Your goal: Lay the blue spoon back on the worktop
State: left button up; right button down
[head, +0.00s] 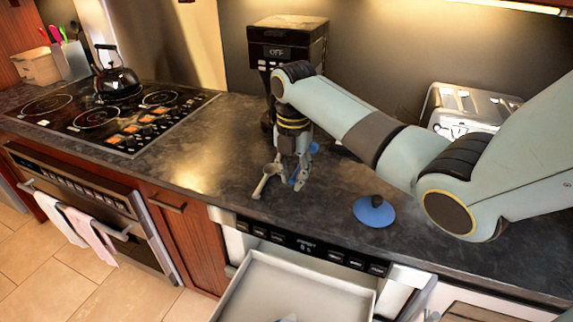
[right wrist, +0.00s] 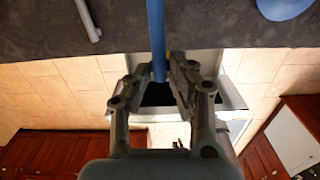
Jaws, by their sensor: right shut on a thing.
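The blue spoon (head: 298,176) shows in the head view as small blue patches at and behind my right gripper (head: 289,184). That gripper points down over the dark worktop (head: 225,150), in front of the coffee machine. In the right wrist view, the spoon's blue handle (right wrist: 157,38) runs between the fingertips of my right gripper (right wrist: 158,75), which is shut on it. The gripper hides part of the spoon. I cannot tell whether the spoon touches the worktop. My left gripper is not in view.
A pale utensil (head: 266,180) lies just left of the gripper. A blue lid with a dark knob (head: 374,212) lies to the right. The coffee machine (head: 285,40) and toaster (head: 465,108) stand behind. Worktop left of the utensil is clear.

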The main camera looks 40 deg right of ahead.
jog(key=shift+f, duration=0.55)
jog(key=b, duration=0.6)
send_over(292, 213)
notch_tip(292, 213, down, 6)
jog(key=shift+r, duration=0.15)
jog(key=shift+f, duration=1.15)
jog(key=shift+f+b, duration=0.4)
jog(key=c, duration=1.1)
grip_release()
